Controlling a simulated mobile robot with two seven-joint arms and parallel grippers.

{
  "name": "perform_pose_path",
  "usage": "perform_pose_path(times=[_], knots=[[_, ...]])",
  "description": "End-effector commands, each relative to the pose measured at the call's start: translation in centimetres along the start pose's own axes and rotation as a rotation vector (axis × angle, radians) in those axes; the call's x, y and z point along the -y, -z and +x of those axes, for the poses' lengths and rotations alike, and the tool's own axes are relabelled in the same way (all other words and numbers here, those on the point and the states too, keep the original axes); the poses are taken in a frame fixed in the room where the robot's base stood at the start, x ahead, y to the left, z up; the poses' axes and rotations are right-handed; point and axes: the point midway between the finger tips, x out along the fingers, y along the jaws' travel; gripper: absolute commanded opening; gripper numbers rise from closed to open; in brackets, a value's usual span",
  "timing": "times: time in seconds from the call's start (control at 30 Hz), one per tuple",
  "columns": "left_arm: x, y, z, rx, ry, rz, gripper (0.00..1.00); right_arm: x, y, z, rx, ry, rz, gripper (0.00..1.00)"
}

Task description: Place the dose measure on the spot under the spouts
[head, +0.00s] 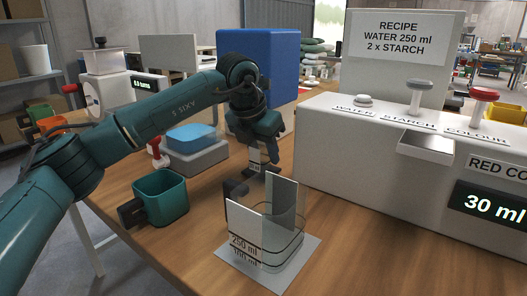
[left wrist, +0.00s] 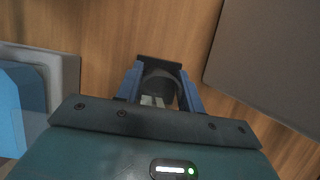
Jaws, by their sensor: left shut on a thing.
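My left gripper (head: 262,150) points down over the table, left of the white dispenser (head: 335,145). My right gripper is not in view.
A clear jug (head: 285,236) marked 250 ml stands on a grey square plate (head: 300,262) close in front of my gripper. A teal cup (head: 162,198) with a dark handle and a scale with a blue top (head: 192,138) are to the left. Bare table lies right of the jug.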

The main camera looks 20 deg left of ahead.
Motion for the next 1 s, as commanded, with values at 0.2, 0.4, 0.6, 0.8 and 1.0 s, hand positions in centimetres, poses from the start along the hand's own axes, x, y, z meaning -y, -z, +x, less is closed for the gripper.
perform_pose_path(times=[0.2, 0.4, 0.6, 0.8, 1.0], knots=[[0.0, 0.1, 0.2, 0.0, 0.0, 0.0, 0.41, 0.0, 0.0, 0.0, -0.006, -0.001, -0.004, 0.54], [0.0, 0.1, 0.2, -0.001, 0.0, 0.0, 0.58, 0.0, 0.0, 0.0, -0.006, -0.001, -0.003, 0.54], [0.0, 0.1, 0.2, -0.001, 0.0, 0.0, 0.6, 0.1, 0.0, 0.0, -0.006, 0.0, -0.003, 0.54], [0.0, -0.1, -0.9, 0.001, 0.0, 0.0, 0.6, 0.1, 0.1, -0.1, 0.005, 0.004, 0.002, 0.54], [0.0, -0.2, -4.9, 0.003, 0.0, 0.0, 0.6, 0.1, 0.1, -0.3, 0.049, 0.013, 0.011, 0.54]])
